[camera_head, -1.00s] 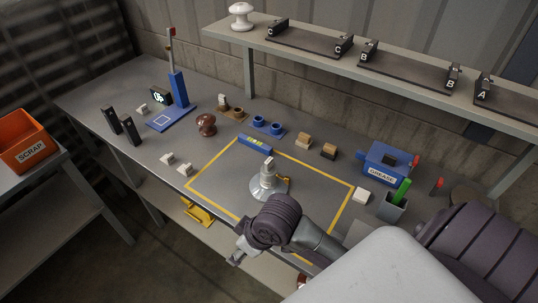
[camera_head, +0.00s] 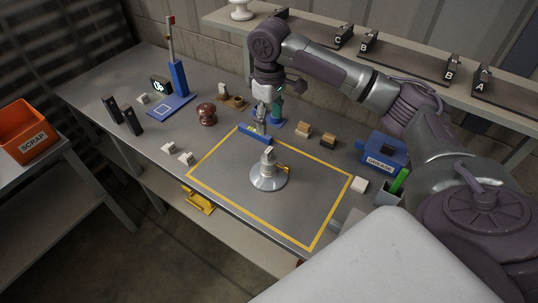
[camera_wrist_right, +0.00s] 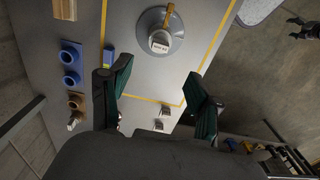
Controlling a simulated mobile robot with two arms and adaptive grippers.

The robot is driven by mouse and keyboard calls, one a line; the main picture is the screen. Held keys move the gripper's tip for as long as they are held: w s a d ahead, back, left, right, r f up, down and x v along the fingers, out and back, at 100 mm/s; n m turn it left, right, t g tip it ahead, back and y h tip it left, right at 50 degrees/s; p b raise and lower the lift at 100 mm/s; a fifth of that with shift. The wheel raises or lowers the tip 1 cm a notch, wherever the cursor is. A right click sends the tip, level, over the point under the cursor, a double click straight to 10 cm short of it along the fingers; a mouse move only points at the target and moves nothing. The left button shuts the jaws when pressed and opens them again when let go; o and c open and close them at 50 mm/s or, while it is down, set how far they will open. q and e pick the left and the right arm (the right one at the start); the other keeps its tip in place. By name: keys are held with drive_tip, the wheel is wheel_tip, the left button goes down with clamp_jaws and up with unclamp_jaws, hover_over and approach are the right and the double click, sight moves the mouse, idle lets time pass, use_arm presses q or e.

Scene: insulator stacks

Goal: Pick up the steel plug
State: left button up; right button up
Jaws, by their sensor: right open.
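My right gripper (camera_head: 266,118) hangs above the rear edge of the yellow-outlined area, over the blue level bar (camera_head: 254,135), apart from the stand. In the right wrist view its two green-padded fingers (camera_wrist_right: 160,82) are spread with nothing between them. I cannot tell for sure which piece is the steel plug. A silver fixture with a round base (camera_head: 268,178) stands upright inside the yellow outline; its labelled top (camera_wrist_right: 160,42) shows in the wrist view. A small pale piece (camera_head: 222,89) stands at a tan holder (camera_head: 236,102) behind the gripper. My left gripper is not in view.
Blue cups (camera_wrist_right: 69,68) lie partly hidden behind the gripper. A brown insulator (camera_head: 206,114), blue stand (camera_head: 179,80) and pale blocks (camera_head: 168,148) are left. A grease box (camera_head: 382,150) is right. The outlined area's front is clear.

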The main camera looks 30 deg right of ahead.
hover_over(269, 149)
wheel_tip(269, 149, down, 7)
drive_tip(key=shift+s+p, duration=0.1)
drive_tip(key=shift+p, duration=0.25)
drive_tip(key=shift+f+p, duration=0.3)
drive_tip(key=shift+f, duration=0.3)
wheel_tip(269, 149, down, 4)
drive_tip(key=shift+f+p, duration=0.15)
drive_tip(key=shift+p, duration=0.35)
clamp_jaws()
